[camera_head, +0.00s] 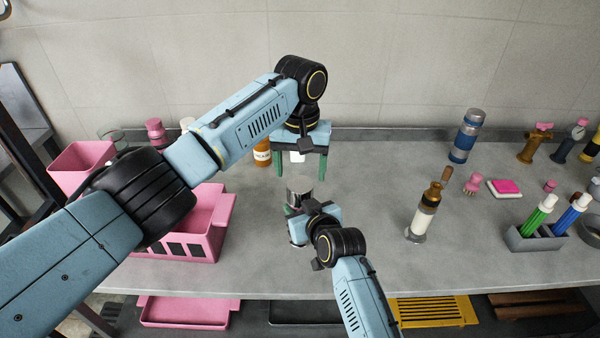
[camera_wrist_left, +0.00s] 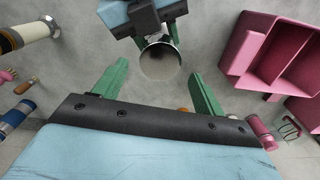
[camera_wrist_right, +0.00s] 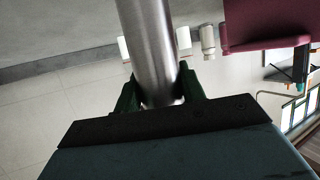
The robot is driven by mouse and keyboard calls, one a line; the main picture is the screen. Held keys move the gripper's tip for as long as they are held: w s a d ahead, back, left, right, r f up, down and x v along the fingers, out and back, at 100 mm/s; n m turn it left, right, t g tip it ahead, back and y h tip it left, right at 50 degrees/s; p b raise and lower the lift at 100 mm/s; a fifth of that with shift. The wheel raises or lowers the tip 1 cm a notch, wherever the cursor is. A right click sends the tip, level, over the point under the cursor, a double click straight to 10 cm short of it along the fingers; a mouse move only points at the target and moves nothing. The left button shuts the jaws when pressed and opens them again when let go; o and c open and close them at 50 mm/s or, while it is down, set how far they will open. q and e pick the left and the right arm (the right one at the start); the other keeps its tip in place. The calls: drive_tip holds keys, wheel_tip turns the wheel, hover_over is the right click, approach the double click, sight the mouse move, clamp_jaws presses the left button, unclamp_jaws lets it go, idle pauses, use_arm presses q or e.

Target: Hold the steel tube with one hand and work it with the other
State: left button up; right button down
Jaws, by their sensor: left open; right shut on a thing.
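The steel tube (camera_head: 298,190) is a bare cylinder held above the bench in the middle. My right gripper (camera_head: 297,207) is shut around it; in the right wrist view the green fingers (camera_wrist_right: 158,92) press both sides of the tube (camera_wrist_right: 150,45). My left gripper (camera_head: 300,168) is open and empty just beyond the tube. In the left wrist view, the tube's round end (camera_wrist_left: 160,63) faces the space between the open fingers (camera_wrist_left: 158,88), without touching them. The left arm hides part of the bench behind it.
A pink divided bin (camera_head: 185,250) stands at the left, partly behind my left arm, with a pink container (camera_head: 80,163) beyond it. A brown-and-white bottle-like tool (camera_head: 424,215) stands right of my right gripper. Bare bench lies between.

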sight(300, 184)
use_arm(q)
drive_tip(key=shift+r+n, duration=0.8)
drive_tip(key=shift+r, duration=0.05)
drive_tip(key=shift+f, duration=0.1)
drive_tip(key=shift+f, duration=3.95)
drive_tip(key=c, duration=1)
drive_tip(key=m, duration=0.3)
